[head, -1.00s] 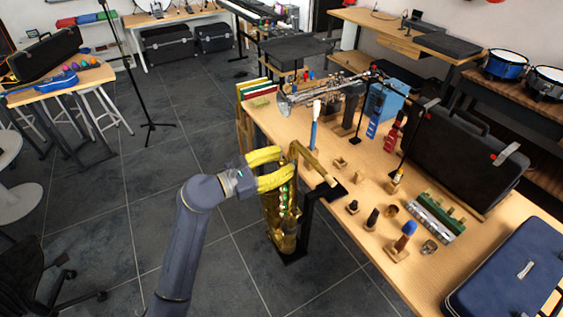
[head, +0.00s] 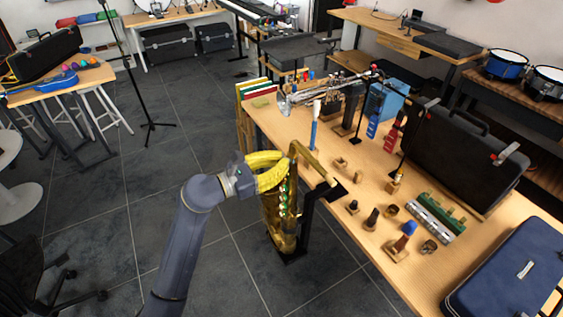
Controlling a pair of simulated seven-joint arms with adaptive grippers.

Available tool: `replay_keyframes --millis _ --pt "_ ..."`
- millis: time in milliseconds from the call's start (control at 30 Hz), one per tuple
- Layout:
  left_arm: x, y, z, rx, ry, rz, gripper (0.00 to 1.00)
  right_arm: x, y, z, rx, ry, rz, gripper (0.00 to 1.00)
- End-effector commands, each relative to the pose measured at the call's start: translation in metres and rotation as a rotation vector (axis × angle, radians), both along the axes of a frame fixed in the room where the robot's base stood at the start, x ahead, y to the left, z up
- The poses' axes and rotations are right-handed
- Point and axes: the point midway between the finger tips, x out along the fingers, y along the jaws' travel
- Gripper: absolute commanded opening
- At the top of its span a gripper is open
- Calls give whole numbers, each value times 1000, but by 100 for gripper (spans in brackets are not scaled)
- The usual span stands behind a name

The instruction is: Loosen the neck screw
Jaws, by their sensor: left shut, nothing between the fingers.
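A brass saxophone (head: 281,216) stands upright on a black stand at the front left edge of the wooden workbench. Its curved neck (head: 308,160) bends to the right from the top of the body, over the bench edge. My left gripper (head: 287,168) has yellow fingers, shut together with nothing between them, and its tips are right by the top of the saxophone where the neck joins. I cannot tell whether the tips touch it. The neck screw is too small to make out and may be hidden behind the fingers. My right gripper is not in view.
On the bench (head: 330,209) are a trumpet (head: 325,93), a blue-handled brush (head: 314,125), several mouthpieces and wooden blocks, a black case (head: 460,155) and a blue case (head: 515,275).

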Motion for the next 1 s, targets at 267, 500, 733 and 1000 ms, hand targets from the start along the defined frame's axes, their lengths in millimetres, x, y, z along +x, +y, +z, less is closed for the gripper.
replay_keyframes --millis 267,500,733,1000 --pt "0 0 2 -125 216 -1 0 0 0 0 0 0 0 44" --pt "1 0 2 -238 413 -1 0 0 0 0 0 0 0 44" --pt "1 1 3 -348 602 -1 0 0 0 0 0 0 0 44" --pt "2 1 3 -475 823 1 0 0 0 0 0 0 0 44"
